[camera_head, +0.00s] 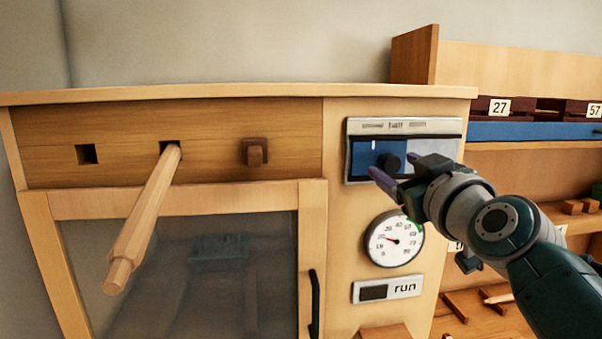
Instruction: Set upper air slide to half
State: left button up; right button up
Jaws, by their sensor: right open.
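The upper air slide (365,158) is a blue plate in a dark slot on a metal panel (354,127) at the cabinet's upper right. A black round knob (388,162) sits on it, and a white mark shows to the knob's left. Small lettering above the slot is hard to read. My right gripper (392,180), with purple fingertips, is open just below and in front of the knob. I cannot tell whether it touches. My left gripper is not in view.
A round gauge (394,239) and a "run" panel (387,289) lie below the slide. A wooden rod (146,215) juts out from the cabinet front at left. A glass door (180,270) has a black handle (315,303). Shelves with numbered trays (530,131) stand at right.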

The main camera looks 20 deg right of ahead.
jog(key=shift+w, duration=0.2)
grip_shut()
dwell(0.5)
jog(key=shift+d, duration=0.1)
dwell(0.8)
